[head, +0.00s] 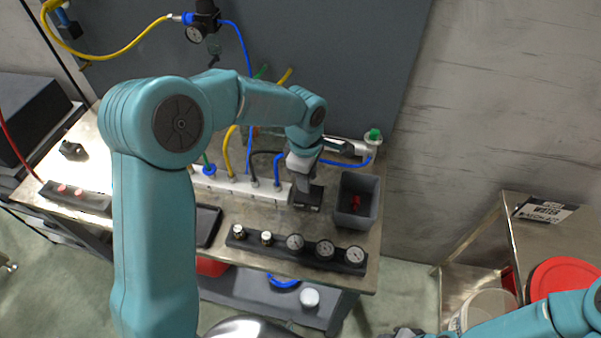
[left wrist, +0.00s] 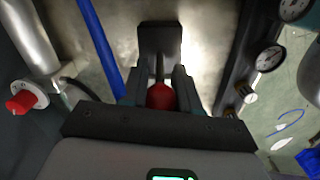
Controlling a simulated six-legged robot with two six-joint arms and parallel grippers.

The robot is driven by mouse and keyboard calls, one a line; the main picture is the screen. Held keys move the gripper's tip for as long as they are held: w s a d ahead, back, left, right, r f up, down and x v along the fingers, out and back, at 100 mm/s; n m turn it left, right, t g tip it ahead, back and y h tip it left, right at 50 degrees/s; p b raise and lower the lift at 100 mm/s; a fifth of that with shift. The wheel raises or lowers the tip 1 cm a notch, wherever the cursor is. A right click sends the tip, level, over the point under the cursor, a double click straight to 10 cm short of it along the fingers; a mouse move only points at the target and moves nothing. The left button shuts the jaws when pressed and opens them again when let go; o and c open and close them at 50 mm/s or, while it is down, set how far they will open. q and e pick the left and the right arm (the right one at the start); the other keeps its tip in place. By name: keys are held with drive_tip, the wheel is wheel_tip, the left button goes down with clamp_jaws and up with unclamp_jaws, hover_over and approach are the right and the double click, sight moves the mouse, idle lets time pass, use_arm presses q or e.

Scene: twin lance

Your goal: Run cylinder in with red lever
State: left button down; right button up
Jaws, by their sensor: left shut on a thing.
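My left gripper (head: 306,188) reaches down at the right end of the white valve manifold (head: 240,186). In the left wrist view its fingers (left wrist: 160,92) are shut on the red ball knob of the lever (left wrist: 160,97). The lever's dark stem runs to a dark block (left wrist: 160,42); in the head view the gripper hides the knob. The silver cylinder (head: 345,147) lies behind the gripper, with a green tip (head: 374,135) on its right end. The left wrist view shows a silver cylinder body (left wrist: 28,35) and a white disc with a red tip (left wrist: 20,103). My right gripper (head: 405,332) is barely in view at the bottom edge.
A grey bin (head: 371,188) holding a small red thing (head: 356,203) stands right of the gripper. A dark bar with gauges (head: 326,249) lies along the front edge. Blue, yellow and black hoses rise behind the manifold. A side table with a red disc (head: 565,280) stands at right.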

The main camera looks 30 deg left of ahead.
use_arm(q)
drive_tip(key=d+y+b, duration=0.2)
drive_tip(key=y, duration=0.1)
drive_tip(key=shift+w+d+f+g, duration=0.2)
drive_tip(key=shift+w+g, duration=0.2)
drive_tip(key=shift+w+d+f+g+y+b, duration=0.15)
drive_tip(key=shift+d+y+b, duration=0.2)
drive_tip(key=shift+y+b, duration=0.25)
drive_tip(key=shift+d+r+g+y+b, duration=0.15)
drive_tip(key=shift+d+y+b, duration=0.2)
drive_tip(key=shift+y, duration=0.45)
drive_tip(key=c, duration=0.9)
unclamp_jaws()
drive_tip(key=shift+f, duration=0.1)
drive_tip(key=p+v, duration=0.1)
drive_tip(key=v, duration=1.5)
drive_tip(key=shift+d, duration=0.25)
drive_tip(key=shift+w, duration=0.1)
